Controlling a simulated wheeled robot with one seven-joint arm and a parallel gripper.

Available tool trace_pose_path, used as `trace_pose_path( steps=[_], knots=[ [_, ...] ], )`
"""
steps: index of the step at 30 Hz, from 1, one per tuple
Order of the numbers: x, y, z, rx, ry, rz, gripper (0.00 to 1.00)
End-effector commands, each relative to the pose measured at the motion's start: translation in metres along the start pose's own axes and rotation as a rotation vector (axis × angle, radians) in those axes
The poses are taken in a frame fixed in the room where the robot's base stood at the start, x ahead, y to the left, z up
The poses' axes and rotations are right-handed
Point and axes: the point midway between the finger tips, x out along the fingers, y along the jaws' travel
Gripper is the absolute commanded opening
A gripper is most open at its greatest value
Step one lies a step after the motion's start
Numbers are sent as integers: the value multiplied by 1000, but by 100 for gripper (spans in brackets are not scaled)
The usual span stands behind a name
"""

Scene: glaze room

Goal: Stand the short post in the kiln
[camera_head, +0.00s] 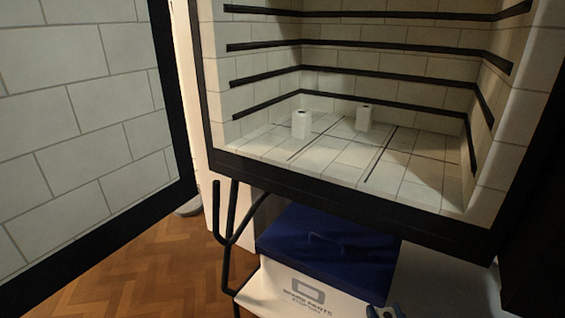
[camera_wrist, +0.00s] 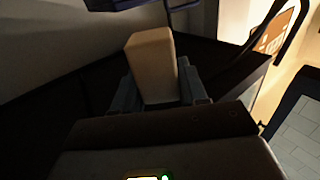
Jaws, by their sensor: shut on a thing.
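In the wrist view my gripper (camera_wrist: 158,92) is shut on a pale, block-shaped post (camera_wrist: 151,58), with a jaw on each side of it. The post sticks out beyond the jaws. In the head view the kiln (camera_head: 345,165) is open, with a pale tiled floor and brick walls. The held post does not clearly show in the head view; only a small grey part, possibly of my gripper, shows at the bottom edge.
The kiln door (camera_head: 85,130) stands open at the left. Dark bands line the kiln walls. A blue-lidded box (camera_head: 325,250) with a white front sits below the kiln. The right and front of the kiln floor are clear. Wooden floor (camera_head: 135,255) shows at lower left.

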Motion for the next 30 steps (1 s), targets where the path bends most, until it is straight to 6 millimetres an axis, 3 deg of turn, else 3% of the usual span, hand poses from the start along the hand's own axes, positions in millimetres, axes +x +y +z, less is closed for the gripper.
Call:
trace_pose_path(
  steps=[1, 30],
  knots=[
    [0, -1, -11, 1, 1, -2, 10],
    [-18, -2, -120, 3, 1, -3, 10]
  ],
)
